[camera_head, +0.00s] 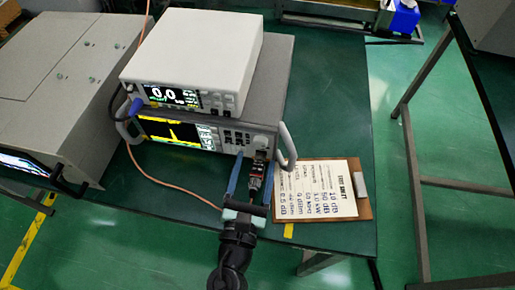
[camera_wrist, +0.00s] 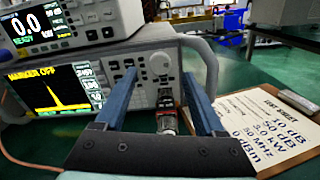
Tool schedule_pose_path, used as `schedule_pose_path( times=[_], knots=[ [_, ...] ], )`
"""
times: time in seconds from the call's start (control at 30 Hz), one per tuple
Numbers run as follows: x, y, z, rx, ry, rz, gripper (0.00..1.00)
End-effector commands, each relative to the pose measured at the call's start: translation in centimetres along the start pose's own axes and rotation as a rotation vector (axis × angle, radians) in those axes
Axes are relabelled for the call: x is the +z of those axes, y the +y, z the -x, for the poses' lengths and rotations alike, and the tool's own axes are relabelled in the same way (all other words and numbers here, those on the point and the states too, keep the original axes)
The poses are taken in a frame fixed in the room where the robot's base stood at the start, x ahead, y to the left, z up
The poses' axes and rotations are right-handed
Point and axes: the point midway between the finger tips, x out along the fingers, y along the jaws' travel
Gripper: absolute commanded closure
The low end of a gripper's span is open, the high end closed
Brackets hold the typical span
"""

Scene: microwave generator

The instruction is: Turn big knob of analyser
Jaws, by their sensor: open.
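The analyser (camera_head: 213,136) is the lower grey unit on the green table, with a yellow trace on its lit screen. Its big knob (camera_wrist: 159,63) is the round pale dial at the upper right of its front panel; it also shows in the head view (camera_head: 260,142). My gripper (camera_head: 251,157) is open in front of the panel's right part. In the wrist view the fingers (camera_wrist: 157,82) stand either side of the knob in the picture, with the knob apart from both. A connector with a red band (camera_wrist: 166,108) sits below the knob, between the fingers.
A white unit (camera_head: 196,55) reading 0.0 rests on the analyser. A clipboard (camera_head: 367,207) with a printed sheet lies to the right. The analyser's right handle (camera_wrist: 203,62) stands near my right finger. An orange cable (camera_head: 170,172) crosses the table at left.

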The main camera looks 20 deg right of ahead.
Motion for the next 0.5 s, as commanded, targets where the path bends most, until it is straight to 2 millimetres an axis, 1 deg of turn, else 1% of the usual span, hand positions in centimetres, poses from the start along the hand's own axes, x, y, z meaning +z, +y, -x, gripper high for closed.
schedule_pose_path(
  times=[0.03,0.2,0.33,0.5],
  knots=[
    [0.2,0.0,-1.0,-0.002,-0.003,0.0,0.29],
    [0.1,0.0,-3.0,0.0,-0.001,-0.001,0.29],
    [0.1,0.0,-3.6,0.0,0.0,-0.002,0.29],
    [0.0,0.0,-3.8,0.0,0.0,-0.002,0.29]
  ],
)
